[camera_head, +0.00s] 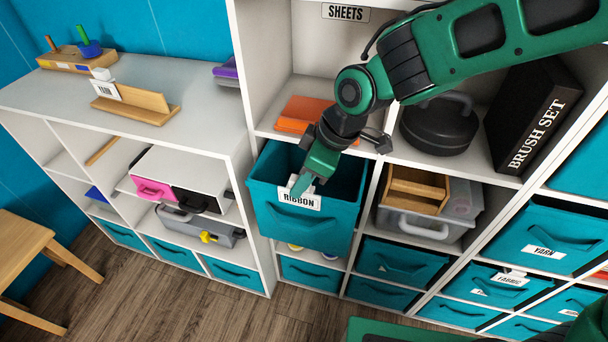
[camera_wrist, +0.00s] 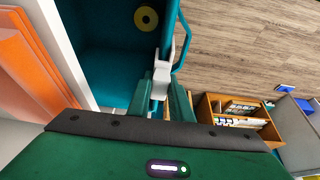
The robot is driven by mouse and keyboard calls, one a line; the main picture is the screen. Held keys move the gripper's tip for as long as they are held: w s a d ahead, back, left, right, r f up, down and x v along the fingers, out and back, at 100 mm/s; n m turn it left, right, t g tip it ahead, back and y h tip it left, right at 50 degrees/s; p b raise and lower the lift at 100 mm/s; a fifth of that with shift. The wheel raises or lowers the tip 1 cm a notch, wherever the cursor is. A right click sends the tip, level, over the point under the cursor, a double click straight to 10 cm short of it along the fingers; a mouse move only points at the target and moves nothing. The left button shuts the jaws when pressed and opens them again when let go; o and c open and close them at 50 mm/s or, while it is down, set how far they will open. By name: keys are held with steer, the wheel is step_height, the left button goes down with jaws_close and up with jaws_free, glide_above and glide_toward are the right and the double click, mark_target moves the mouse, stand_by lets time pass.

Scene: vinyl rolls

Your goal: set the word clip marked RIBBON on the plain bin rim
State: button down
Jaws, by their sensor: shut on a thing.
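The white word clip marked RIBBON (camera_head: 299,202) is at the front rim of the plain teal bin (camera_head: 262,212), its label hanging against the bin's outer face. My gripper (camera_head: 303,184) is shut on the clip from above. In the wrist view the white clip (camera_wrist: 163,72) sits between my gripper's fingers (camera_wrist: 171,98), at the rim of the bin (camera_wrist: 105,60). I cannot tell how fully the clip is seated. A yellow roll (camera_wrist: 146,18) lies inside the bin.
Shelf walls flank the bin. An orange box (camera_head: 298,113) lies on the shelf above, and a black round case (camera_head: 437,124) stands to its right. A wooden holder (camera_head: 135,103) with a white clip is on the left counter.

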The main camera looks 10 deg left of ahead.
steer(key=shift+f, duration=0.15)
steer(key=c, duration=1.5)
jaws_free()
steer(key=shift+v, duration=3.55)
